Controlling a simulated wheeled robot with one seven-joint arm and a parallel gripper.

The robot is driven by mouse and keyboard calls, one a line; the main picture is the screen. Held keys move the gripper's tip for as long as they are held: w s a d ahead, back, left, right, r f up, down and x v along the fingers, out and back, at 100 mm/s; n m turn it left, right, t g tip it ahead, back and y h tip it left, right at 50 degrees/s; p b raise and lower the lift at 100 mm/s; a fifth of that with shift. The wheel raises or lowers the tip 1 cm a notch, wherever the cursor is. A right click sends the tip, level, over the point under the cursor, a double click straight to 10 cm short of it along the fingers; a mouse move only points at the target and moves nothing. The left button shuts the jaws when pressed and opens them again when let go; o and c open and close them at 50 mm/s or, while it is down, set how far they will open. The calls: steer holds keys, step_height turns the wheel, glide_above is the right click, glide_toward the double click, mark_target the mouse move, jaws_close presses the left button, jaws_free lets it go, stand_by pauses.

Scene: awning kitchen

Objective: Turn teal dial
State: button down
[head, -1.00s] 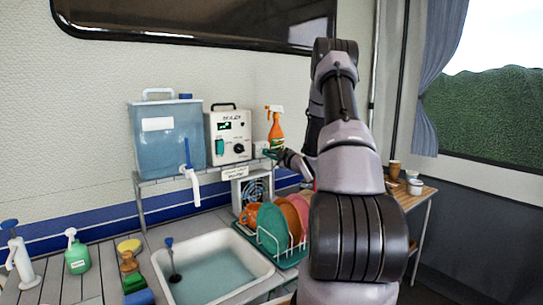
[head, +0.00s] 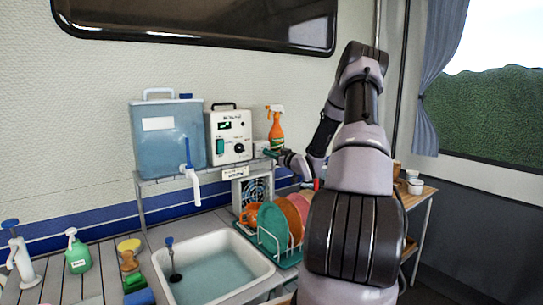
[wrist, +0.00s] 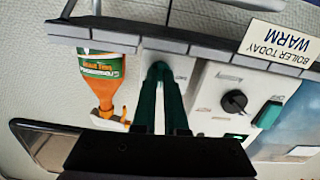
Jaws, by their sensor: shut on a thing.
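A small white box (head: 260,147) stands on the shelf between the white boiler unit and the orange spray bottle. My gripper (head: 271,153) reaches its front from the right. In the wrist view, which is upside down, my gripper's (wrist: 160,78) two dark green fingers are close together with their tips at the box's face (wrist: 182,66). They are shut on the teal dial (wrist: 159,65), which is mostly hidden between the tips and hard to tell from the fingers by colour. Its angle cannot be read.
The white boiler unit (head: 229,136) with a black knob and green switch stands close left of the box. The orange spray bottle (head: 276,130) stands close right. Below are a dish rack with plates (head: 282,222) and a sink (head: 213,267).

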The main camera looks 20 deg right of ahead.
steer(key=shift+m, duration=0.4)
steer(key=c, duration=1)
jaws_free()
steer(key=shift+o, duration=0.2)
steer(key=s+d, duration=0.2)
steer(key=s, duration=0.8)
steer(key=shift+s, duration=0.35)
